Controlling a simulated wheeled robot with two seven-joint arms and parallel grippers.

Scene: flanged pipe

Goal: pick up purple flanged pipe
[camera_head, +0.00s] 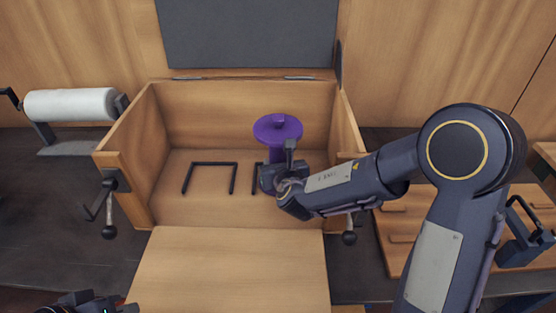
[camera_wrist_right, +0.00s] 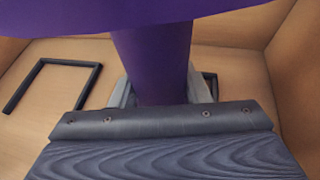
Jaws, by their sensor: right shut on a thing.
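The purple flanged pipe (camera_head: 278,129) stands upright inside the open wooden box (camera_head: 125,170), with its wide round flange on top. My right gripper (camera_head: 279,172) is at the pipe's shaft, below the flange, and hides its lower part in the head view. In the right wrist view the purple shaft (camera_wrist_right: 152,65) stands between the two fingers, with the flange edge above. The right gripper is shut on the pipe. Only a piece of my left gripper (camera_head: 85,303) shows at the bottom left edge; its fingers cannot be made out.
Dark bracket frames (camera_head: 210,164) stand on the box floor, left of and beside the pipe. The box walls rise behind and on both sides; the front flap (camera_head: 230,268) lies open. A white paper roll (camera_head: 72,104) is at the left. A wooden drawer unit (camera_head: 420,240) is at the right.

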